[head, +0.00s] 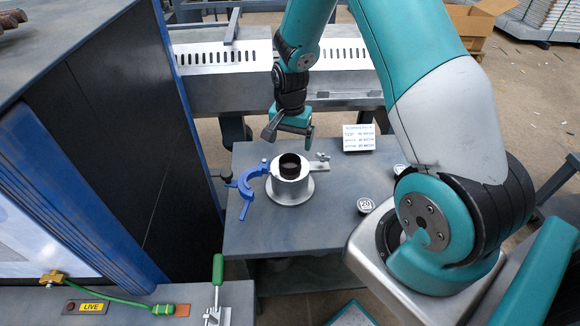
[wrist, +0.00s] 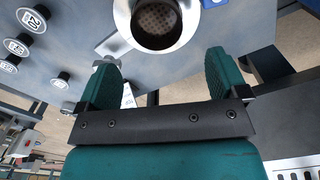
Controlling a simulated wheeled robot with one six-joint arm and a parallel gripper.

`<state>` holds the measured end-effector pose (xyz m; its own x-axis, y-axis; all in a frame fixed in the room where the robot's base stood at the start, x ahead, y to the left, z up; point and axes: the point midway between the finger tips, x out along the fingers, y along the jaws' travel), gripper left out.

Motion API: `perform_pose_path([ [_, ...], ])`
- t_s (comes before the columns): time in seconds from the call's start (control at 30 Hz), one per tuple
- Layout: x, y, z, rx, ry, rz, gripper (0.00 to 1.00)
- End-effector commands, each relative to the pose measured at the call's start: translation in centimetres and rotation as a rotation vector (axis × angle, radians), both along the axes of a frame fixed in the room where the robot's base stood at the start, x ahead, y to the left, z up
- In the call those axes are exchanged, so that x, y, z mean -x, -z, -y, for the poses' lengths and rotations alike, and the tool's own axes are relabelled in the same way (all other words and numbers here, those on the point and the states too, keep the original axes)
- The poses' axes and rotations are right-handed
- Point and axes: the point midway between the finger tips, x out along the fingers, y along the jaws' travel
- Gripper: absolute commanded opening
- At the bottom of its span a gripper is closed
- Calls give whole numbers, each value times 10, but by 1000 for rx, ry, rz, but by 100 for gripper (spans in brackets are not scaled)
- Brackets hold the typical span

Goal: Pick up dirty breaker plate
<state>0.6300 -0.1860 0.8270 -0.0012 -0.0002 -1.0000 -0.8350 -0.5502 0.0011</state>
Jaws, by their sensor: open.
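A dark perforated disc, seemingly the dirty breaker plate (wrist: 157,20), sits inside the round opening of a metal cylinder (wrist: 187,30) in the wrist view, cut by the top edge. In the head view the cylinder (head: 291,189) stands upright on a flanged base, and its opening (head: 290,162) looks dark, with little of the disc visible. My gripper (head: 289,134) is open and empty above and slightly behind the cylinder. In the wrist view my gripper (wrist: 168,66) shows two spread teal fingers with the cylinder just beyond them. Neither finger visibly touches the disc.
A blue hinged clamp (head: 245,181) stands open left of the cylinder. A white sign (head: 359,138) stands at the table's back right. Round labelled pieces (head: 365,205) sit to the right. A tall dark cabinet (head: 130,130) borders the left. The grey table's front (head: 290,235) is clear.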

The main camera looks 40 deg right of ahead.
Motion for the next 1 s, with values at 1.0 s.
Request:
perform_pose_path([
  [1.0,5,68,-4,-1,-2,1,55],
])
